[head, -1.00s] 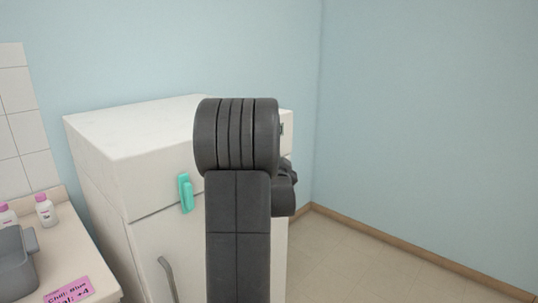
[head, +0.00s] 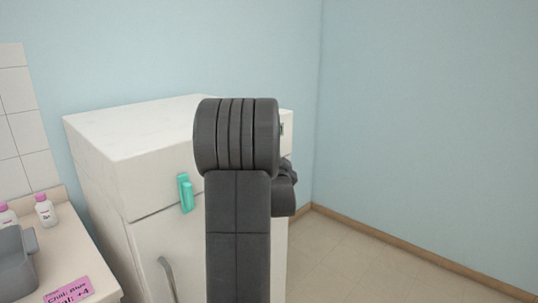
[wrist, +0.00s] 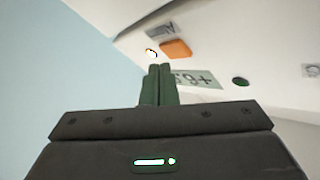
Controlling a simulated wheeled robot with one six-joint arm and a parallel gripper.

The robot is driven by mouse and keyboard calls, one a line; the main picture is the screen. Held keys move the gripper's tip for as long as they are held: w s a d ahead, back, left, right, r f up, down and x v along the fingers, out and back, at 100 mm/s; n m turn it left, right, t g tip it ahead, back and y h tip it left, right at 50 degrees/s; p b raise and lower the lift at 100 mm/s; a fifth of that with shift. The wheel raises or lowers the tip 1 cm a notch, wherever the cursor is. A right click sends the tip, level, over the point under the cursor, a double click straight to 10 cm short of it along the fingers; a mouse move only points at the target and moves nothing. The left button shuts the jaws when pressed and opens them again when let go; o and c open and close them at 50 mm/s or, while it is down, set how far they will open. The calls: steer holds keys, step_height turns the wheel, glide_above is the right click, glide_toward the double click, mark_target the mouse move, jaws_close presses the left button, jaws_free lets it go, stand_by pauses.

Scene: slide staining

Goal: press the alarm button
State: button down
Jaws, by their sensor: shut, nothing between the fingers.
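A white fridge-like cabinet (head: 150,150) stands against the wall in the head view. My arm hides much of its front, and my gripper is hidden there. In the wrist view my gripper (wrist: 160,68) is shut and empty, its dark green fingers pointing at the white panel. Close ahead of the fingertips are an orange block (wrist: 176,49), a small bright round spot (wrist: 151,53) and a grey label (wrist: 162,31). I cannot tell which part is the alarm button, nor whether the fingertips touch anything.
A display with digits (wrist: 195,79) and a dark green round button (wrist: 240,81) are on the panel. A counter at left holds white bottles (head: 45,211), a grey container (head: 14,262) and a pink note (head: 68,291). Floor at right is clear.

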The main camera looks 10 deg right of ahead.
steer(key=shift+w+a, duration=0.1)
stand_by(0.5)
steer(key=shift+w+a+b, duration=0.15)
steer(key=shift+w+b, duration=0.1)
steer(key=shift+b, duration=0.2)
steer(key=shift+w+a+b, duration=0.2)
steer(key=shift+w+b, duration=0.05)
steer(key=shift+b, duration=0.05)
stand_by(0.4)
steer(key=shift+s, duration=0.1)
steer(key=shift+s+d+b, duration=0.45)
steer(key=shift+s+b, duration=0.05)
steer(key=shift+b, duration=0.15)
